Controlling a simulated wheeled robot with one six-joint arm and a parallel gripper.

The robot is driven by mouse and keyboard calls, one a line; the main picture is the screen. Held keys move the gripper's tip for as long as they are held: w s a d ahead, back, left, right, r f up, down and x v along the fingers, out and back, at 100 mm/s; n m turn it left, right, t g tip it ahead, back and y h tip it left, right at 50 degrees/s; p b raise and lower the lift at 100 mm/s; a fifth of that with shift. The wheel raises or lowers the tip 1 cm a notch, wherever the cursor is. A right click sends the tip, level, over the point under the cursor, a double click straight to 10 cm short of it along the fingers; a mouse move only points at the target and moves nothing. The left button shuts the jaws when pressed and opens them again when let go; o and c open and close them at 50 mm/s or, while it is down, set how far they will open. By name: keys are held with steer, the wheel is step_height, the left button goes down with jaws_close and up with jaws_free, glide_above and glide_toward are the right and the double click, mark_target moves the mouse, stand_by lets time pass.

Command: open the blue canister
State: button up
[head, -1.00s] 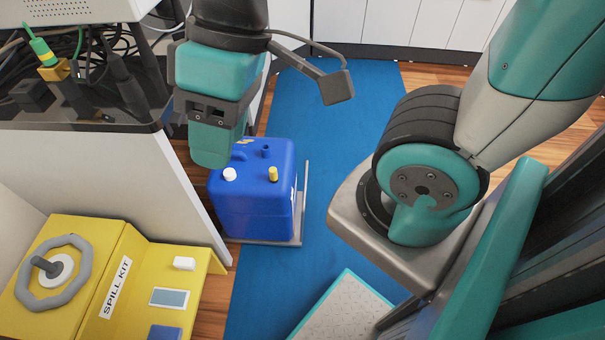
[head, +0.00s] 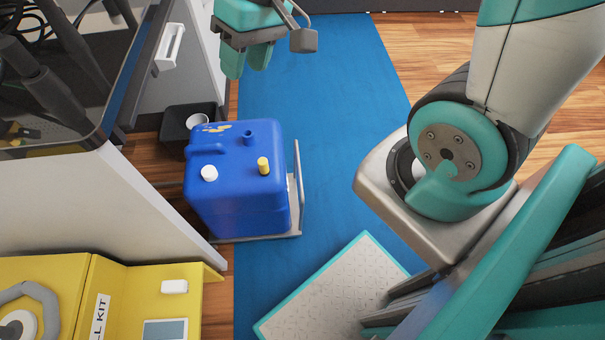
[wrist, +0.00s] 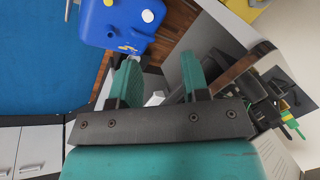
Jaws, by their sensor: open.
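The blue canister (head: 237,190) stands upright on a grey wheeled-looking plate (head: 262,237) on the floor, left of centre in the head view. Its top carries a white cap (head: 209,173), a yellow cap (head: 264,165), a short blue spout (head: 249,136) and a moulded handle. In the wrist view the canister (wrist: 118,22) is at the top, with its white cap (wrist: 148,16) showing. My gripper (head: 246,68) is open and empty, beyond the canister and apart from it. Its two fingers also show in the wrist view (wrist: 160,75).
A dark bin (head: 186,122) with a white round item stands behind the canister. A white cabinet (head: 110,195) is close on its left. A yellow spill kit (head: 125,290) is at front left.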

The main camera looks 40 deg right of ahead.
steer(key=w+d+f+m+b, duration=0.2)
steer(key=w+d+f+b, duration=0.15)
steer(key=f, duration=0.65)
steer(key=w+d+f+m+b, duration=0.25)
steer(key=d+f, duration=0.25)
steer(key=f, duration=0.4)
steer(key=m+h+b, duration=0.2)
steer(key=m+b, duration=0.2)
steer(key=b, duration=0.4)
glide_toward(300, 169)
steer(key=f+b, duration=0.1)
steer(key=f, duration=0.2)
steer(key=a+f+b, duration=0.1)
steer(key=f+b, duration=0.1)
steer(key=w+f+b, duration=0.1)
steer(key=f+b, duration=0.1)
steer(key=f, duration=0.1)
steer(key=shift+a+f, duration=0.25)
steer(key=shift+f, duration=0.05)
steer(key=shift+s, duration=0.1)
jaws_close()
